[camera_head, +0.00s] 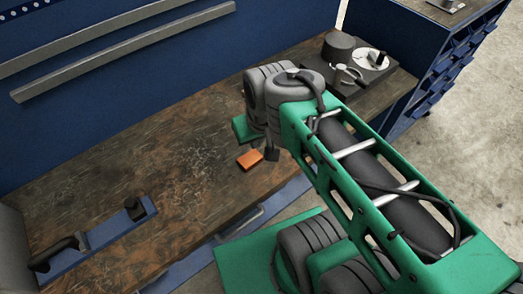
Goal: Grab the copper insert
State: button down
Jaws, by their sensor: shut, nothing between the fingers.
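The copper insert (250,159) shows as a small orange-brown block on the worn wooden bench top, near its front edge. The end of my green and grey arm is above and just right of it. A small dark part, which looks like my gripper (271,154), hangs beside the insert's right side. My gripper is shut and empty. The arm's wrist hides most of it, and I cannot tell whether it touches the insert.
A dark plate with a round grey block and a white disc (370,59) stands at the bench's far right. A blue holder with black-handled tools (104,230) lies at the front left. A blue back panel (140,95) rises behind.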

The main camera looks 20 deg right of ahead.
aim_at(247, 161)
jog(key=z, duration=1.95)
jog(key=k, duration=1.65)
jog(key=u, duration=1.7)
jog(key=i, duration=0.5)
jog(key=u, duration=0.1)
